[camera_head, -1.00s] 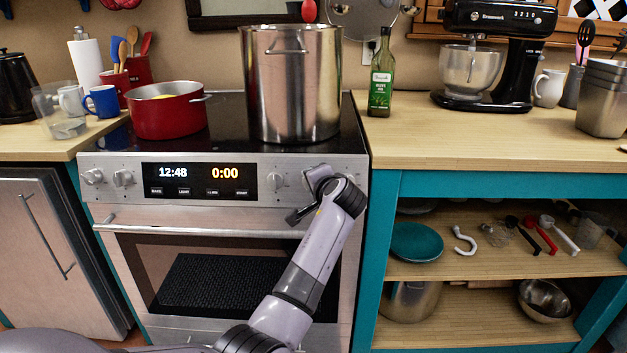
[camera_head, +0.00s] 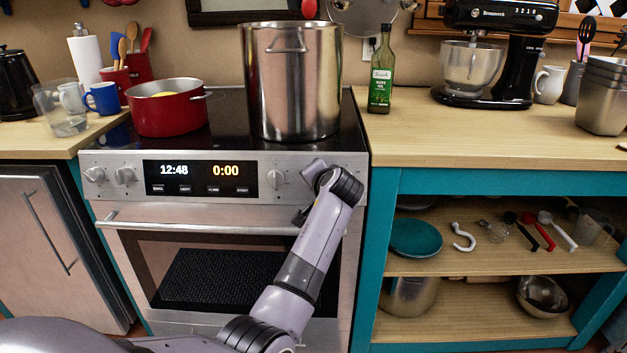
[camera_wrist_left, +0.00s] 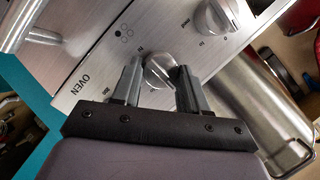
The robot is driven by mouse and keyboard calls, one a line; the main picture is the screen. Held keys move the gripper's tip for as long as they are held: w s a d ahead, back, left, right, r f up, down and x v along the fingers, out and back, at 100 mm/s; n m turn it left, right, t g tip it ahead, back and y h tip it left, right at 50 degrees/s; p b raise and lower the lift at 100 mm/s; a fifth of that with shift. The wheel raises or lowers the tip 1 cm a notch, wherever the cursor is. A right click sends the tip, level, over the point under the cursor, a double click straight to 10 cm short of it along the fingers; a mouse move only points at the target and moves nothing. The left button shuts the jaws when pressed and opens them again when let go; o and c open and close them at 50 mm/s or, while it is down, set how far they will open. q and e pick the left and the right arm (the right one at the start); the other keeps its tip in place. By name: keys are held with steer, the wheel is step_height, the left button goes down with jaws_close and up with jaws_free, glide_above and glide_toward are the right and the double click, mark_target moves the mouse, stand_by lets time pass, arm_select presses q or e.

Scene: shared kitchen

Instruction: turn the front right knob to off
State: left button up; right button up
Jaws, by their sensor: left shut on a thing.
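The oven's front panel (camera_head: 200,197) carries round silver knobs. In the left wrist view the knob nearest the panel's teal-cabinet end (camera_wrist_left: 159,71) sits between the two fingers of my left gripper (camera_wrist_left: 160,66), which are shut on it. In the head view my left gripper (camera_head: 315,170) is at the panel's right end and hides this knob. Another knob (camera_head: 276,180) stands just left of the gripper, free of it; it also shows in the left wrist view (camera_wrist_left: 213,17). I cannot read the held knob's setting. My right gripper is out of view.
A tall steel pot (camera_head: 292,85) and a red pot (camera_head: 167,112) stand on the black cooktop above the panel. The oven door handle (camera_head: 200,229) runs below the gripper. A green bottle (camera_head: 381,75) stands on the wooden counter (camera_head: 490,140) to the right.

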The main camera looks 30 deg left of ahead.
arm_select(q)
steer(key=o, duration=1)
steer(key=shift+o, duration=0.2)
steer(key=v, duration=0.7)
steer(key=shift+p, duration=0.35)
